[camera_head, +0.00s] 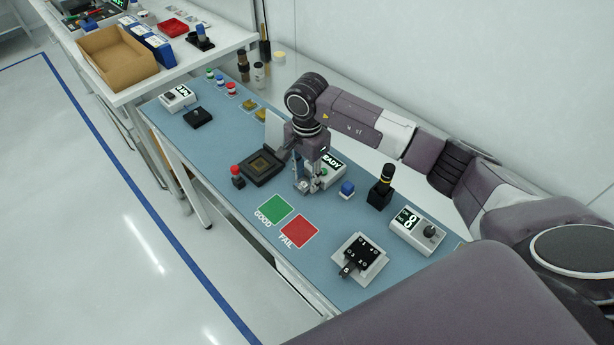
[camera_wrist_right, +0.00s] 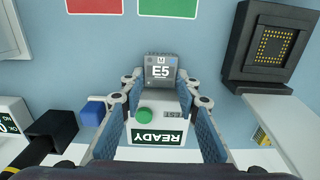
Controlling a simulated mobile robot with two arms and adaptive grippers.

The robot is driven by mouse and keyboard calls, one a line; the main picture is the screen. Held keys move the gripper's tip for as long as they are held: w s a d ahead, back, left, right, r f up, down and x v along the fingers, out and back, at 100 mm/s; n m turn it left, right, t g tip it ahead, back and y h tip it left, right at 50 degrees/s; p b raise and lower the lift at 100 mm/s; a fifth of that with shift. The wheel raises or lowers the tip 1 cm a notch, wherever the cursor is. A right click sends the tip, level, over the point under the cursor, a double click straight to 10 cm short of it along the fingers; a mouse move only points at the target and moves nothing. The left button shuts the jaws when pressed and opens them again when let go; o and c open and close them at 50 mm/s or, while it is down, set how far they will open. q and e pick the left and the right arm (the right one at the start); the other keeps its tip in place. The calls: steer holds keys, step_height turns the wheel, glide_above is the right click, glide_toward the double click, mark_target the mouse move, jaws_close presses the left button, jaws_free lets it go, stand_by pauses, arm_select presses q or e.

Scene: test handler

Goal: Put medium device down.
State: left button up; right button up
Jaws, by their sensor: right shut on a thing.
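My right gripper (camera_head: 305,188) is over the blue mat, beside the READY box and near the black test socket (camera_head: 262,167). In the right wrist view its fingers (camera_wrist_right: 160,80) are shut on a small grey device (camera_wrist_right: 160,71) labelled E5, with a small M mark above the label. In the head view the device is mostly hidden by the fingers. The green GOOD square (camera_head: 275,208) and the red FAIL square (camera_head: 299,231) are bare on the mat. The socket shows open and empty in the wrist view (camera_wrist_right: 270,45). My left gripper is not in view.
The READY box (camera_head: 328,170) stands right behind the gripper. A blue-topped button (camera_head: 347,188), a black holder (camera_head: 381,190), a dial box (camera_head: 416,230) and a numbered tray (camera_head: 359,258) are to the right.

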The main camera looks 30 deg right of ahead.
steer(key=o, duration=1.1)
steer(key=shift+o, duration=0.2)
